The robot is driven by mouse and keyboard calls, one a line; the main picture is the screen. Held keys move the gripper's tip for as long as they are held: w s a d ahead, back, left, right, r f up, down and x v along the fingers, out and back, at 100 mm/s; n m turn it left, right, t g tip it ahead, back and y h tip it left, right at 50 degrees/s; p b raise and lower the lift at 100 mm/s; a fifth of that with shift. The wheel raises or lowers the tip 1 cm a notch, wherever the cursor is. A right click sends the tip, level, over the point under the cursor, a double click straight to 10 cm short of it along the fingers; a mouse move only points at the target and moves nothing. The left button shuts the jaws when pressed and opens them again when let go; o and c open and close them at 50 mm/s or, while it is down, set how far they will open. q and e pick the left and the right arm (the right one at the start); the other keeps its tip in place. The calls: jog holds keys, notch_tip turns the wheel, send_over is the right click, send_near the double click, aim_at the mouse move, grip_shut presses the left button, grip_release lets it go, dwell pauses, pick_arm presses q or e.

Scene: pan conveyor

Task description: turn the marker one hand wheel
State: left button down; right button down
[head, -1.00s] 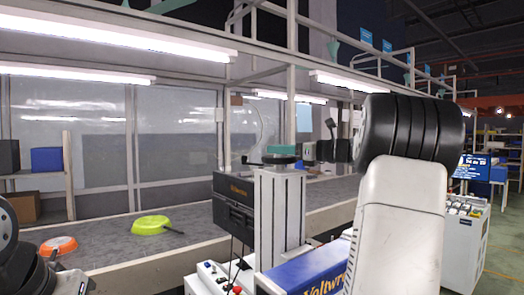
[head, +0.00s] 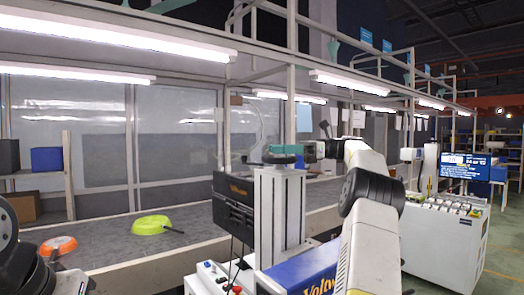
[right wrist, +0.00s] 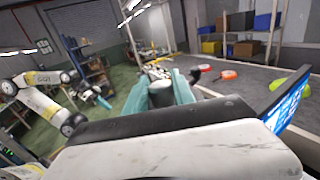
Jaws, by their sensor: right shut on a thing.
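The hand wheel (head: 279,161) is a small dark disc on top of the grey column (head: 279,210) in the middle of the head view. My right gripper (head: 285,150) has teal fingers and reaches in from the right at the wheel's top. It is shut on the wheel, and the fingers hide part of it. In the right wrist view the teal fingers (right wrist: 170,92) show beyond my white wrist housing, and the wheel cannot be made out. Dark parts of my left arm show at the left edge of the head view; its gripper does not show clearly.
A conveyor belt (head: 105,238) runs behind the column. It carries a green pan (head: 151,224) and an orange pan (head: 58,245). A black monitor (head: 233,206) stands left of the column. A white control cabinet (head: 445,240) stands at the right.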

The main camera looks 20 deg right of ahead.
jog(key=shift+n+g, duration=0.3)
jog(key=shift+g, duration=0.2)
jog(key=c, duration=1.1)
grip_release()
jog(key=shift+o, duration=0.2)
jog(key=shift+s+t, duration=0.1)
jog(key=shift+t, duration=0.3)
